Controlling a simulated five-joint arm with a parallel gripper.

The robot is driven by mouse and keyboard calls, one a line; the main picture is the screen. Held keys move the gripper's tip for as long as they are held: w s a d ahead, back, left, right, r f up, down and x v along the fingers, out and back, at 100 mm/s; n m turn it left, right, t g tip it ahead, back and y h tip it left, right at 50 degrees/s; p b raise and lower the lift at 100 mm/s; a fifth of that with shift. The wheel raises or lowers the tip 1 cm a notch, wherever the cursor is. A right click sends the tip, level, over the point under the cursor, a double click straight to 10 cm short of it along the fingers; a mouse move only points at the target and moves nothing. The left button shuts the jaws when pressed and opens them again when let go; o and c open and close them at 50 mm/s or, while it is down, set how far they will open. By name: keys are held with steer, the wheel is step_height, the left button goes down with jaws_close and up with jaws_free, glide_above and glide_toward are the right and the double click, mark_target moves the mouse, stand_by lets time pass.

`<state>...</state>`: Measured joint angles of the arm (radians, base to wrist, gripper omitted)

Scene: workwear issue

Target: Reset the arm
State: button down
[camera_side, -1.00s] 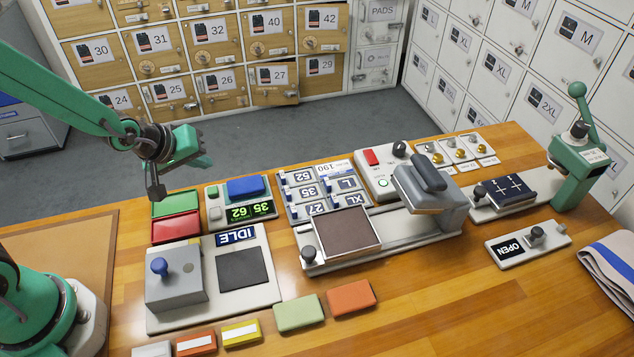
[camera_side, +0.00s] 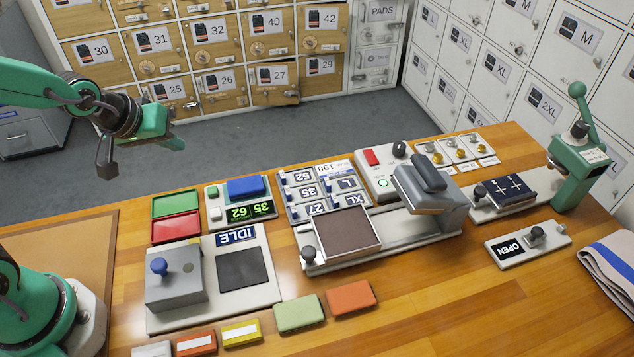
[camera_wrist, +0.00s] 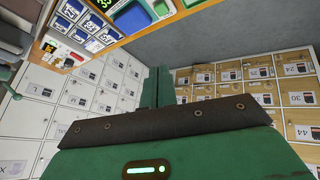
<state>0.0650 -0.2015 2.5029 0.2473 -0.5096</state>
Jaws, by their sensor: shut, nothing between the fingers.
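My gripper (camera_side: 142,152) is raised in the air at the upper left of the side view, above and beyond the far left edge of the wooden table (camera_side: 420,325). It is shut and empty. In the wrist view my gripper (camera_wrist: 158,88) fills the lower middle, with its green jaw and dark edge in front of the lockers. It touches nothing. The red and green pads (camera_side: 175,227) on the table lie below and to the right of it in the side view.
On the table stand an IDLE unit (camera_side: 255,297), a heat-press-like machine (camera_side: 440,205), a display with a blue button (camera_side: 246,187), a green lever press (camera_side: 580,175) and an OPEN switch box (camera_side: 525,245). Numbered lockers (camera_side: 217,55) line the back. Air around my gripper is free.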

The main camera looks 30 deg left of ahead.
steer(key=s+a+r+m+g, duration=0.1)
steer(key=s+a+r+m, duration=0.1)
steer(key=s+r+m, duration=0.3)
steer(key=shift+s+r, duration=2.15)
steer(key=shift+s, duration=1.4)
